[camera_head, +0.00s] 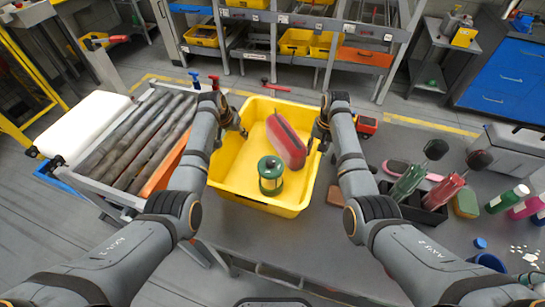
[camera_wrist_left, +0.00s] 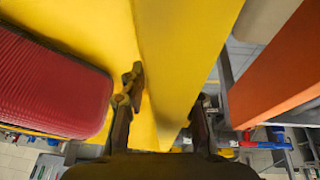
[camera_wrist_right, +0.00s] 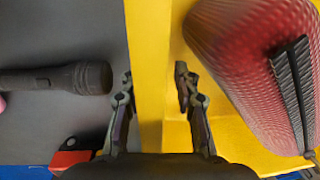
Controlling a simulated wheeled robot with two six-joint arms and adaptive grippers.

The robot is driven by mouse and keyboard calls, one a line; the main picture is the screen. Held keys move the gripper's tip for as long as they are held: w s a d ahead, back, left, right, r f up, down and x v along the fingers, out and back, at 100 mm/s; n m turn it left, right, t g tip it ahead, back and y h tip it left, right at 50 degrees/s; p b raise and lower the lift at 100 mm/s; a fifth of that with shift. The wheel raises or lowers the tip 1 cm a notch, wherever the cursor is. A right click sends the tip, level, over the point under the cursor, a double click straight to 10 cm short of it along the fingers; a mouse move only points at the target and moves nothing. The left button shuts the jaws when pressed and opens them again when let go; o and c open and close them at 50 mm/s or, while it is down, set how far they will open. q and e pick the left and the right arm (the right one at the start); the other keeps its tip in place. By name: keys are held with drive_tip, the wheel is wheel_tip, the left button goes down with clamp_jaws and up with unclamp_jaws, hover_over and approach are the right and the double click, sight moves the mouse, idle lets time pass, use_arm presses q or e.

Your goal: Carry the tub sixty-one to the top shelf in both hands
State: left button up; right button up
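The yellow tub (camera_head: 225,178) stands on the grey work surface, holding a red ribbed case (camera_head: 286,140) and a green lantern (camera_head: 270,176). No number is readable on it. My left gripper (camera_head: 236,125) is at the tub's left wall, its open fingers on either side of it; that wall also shows in the left wrist view (camera_wrist_left: 175,60). My right gripper (camera_head: 318,135) is open at the right wall, one finger inside and one outside; the wall shows between them in the right wrist view (camera_wrist_right: 150,80). Neither gripper visibly pinches its wall.
A shelf rack (camera_head: 300,22) with yellow bins stands behind, across an open floor strip. A roller conveyor (camera_head: 135,140) adjoins on the left.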

use_arm(q)
clamp_jaws()
use_arm(e)
clamp_jaws()
